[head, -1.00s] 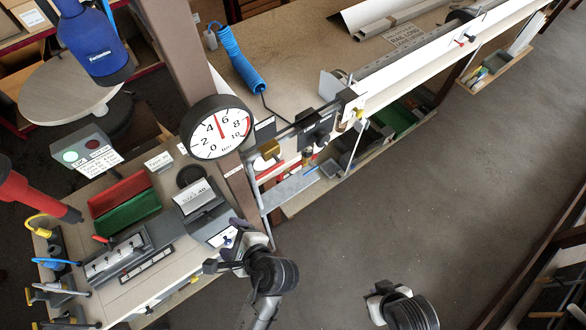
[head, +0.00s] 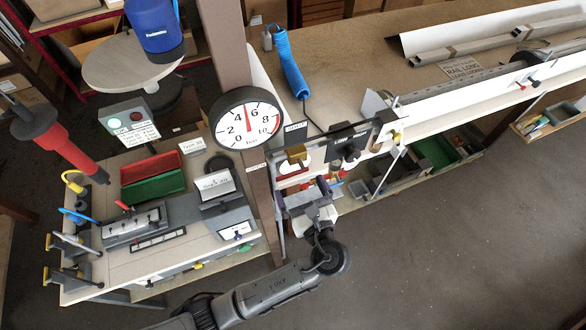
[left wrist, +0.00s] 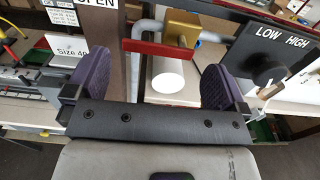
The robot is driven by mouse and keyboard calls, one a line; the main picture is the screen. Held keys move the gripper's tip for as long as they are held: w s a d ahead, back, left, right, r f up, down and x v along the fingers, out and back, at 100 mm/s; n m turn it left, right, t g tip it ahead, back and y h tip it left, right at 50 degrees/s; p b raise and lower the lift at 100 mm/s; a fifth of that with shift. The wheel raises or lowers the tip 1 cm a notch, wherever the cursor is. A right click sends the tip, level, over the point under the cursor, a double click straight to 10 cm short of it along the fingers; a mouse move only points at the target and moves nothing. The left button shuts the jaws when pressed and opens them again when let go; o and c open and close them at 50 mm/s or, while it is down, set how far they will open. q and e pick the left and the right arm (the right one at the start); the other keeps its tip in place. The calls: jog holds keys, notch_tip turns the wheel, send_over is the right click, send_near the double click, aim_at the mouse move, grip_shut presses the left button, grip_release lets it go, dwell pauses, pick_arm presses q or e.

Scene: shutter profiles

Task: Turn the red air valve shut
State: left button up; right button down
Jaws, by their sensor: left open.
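The red valve handle (left wrist: 160,47) lies crosswise in the left wrist view, attached to a brass valve body (left wrist: 182,28). A white round pipe end (left wrist: 168,75) shows below it. In the head view the brass body (head: 297,153) sits right of the brown post, under the round gauge (head: 246,118), whose needle stands nearly upright between 4 and 6. My left gripper (left wrist: 156,68) is open, its purple fingers spread either side of the white pipe end, with the handle just beyond. In the head view the left gripper (head: 305,195) is just below the valve. My right gripper is out of view.
A black LOW/HIGH knob (left wrist: 262,66) is close to the right finger. The brown post (head: 257,185) with an OPEN label stands left of the valve. A grey device (head: 226,215) is on the left bench. The floor at right is clear.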

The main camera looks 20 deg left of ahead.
aim_at(293, 174)
pick_arm(q)
jog(key=shift+p+x, duration=0.35)
jog(key=shift+x, duration=2.5)
